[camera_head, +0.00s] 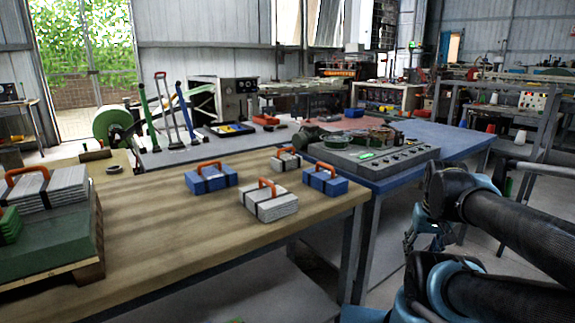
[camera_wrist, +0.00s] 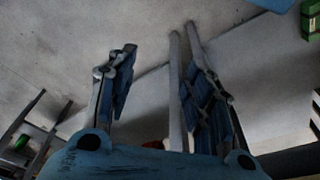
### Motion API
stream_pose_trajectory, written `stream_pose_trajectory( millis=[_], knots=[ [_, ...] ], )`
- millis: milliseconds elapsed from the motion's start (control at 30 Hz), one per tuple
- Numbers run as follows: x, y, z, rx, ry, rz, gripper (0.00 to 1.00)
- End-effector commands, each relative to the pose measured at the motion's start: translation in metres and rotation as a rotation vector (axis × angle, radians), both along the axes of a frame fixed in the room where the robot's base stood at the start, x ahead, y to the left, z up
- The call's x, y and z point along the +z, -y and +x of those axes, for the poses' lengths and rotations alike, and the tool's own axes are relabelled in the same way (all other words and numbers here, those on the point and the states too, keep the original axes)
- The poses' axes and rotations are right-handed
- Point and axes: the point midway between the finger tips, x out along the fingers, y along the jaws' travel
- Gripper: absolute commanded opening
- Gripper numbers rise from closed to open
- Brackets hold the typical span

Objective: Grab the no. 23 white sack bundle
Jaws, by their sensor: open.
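Several sack bundles with orange handles and dark straps are in the head view. A white bundle (camera_head: 270,205) lies near the front edge of the wooden table (camera_head: 160,240). A smaller white bundle (camera_head: 286,161) lies farther back. Another white bundle (camera_head: 52,188) sits on a green stack at the left. No number is legible, so I cannot tell which is no. 23. My gripper (camera_wrist: 160,65) is open and empty in the wrist view, its two fingers apart above the floor. In the head view it hangs right of the table, apart from all bundles.
Blue bundles (camera_head: 211,178) (camera_head: 325,182) lie beside the white ones. The green stack (camera_head: 50,238) rests on a pallet at the left. A blue bench (camera_head: 440,140) with a grey machine (camera_head: 372,160) adjoins behind. The table's front left is clear.

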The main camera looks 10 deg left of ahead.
Motion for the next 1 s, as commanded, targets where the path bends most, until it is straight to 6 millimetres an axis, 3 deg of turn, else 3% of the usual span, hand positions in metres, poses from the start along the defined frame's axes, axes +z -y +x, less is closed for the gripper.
stream_pose_trajectory(
  millis=[33, 167, 200, 367, 567, 800, 1000],
  knots=[
    [0.003, -0.002, -0.001, 0.010, 0.005, 0.001, 0.67],
    [0.026, -0.014, 0.022, 0.069, 0.027, 0.008, 0.97],
    [0.036, -0.025, 0.033, 0.101, 0.037, 0.011, 1.00],
    [0.087, -0.065, 0.084, 0.235, 0.094, 0.030, 1.00],
    [0.145, -0.132, 0.146, 0.406, 0.165, 0.059, 1.00],
    [0.202, -0.229, 0.202, 0.592, 0.243, 0.102, 1.00],
    [0.238, -0.317, 0.231, 0.729, 0.300, 0.141, 1.00]
  ],
)
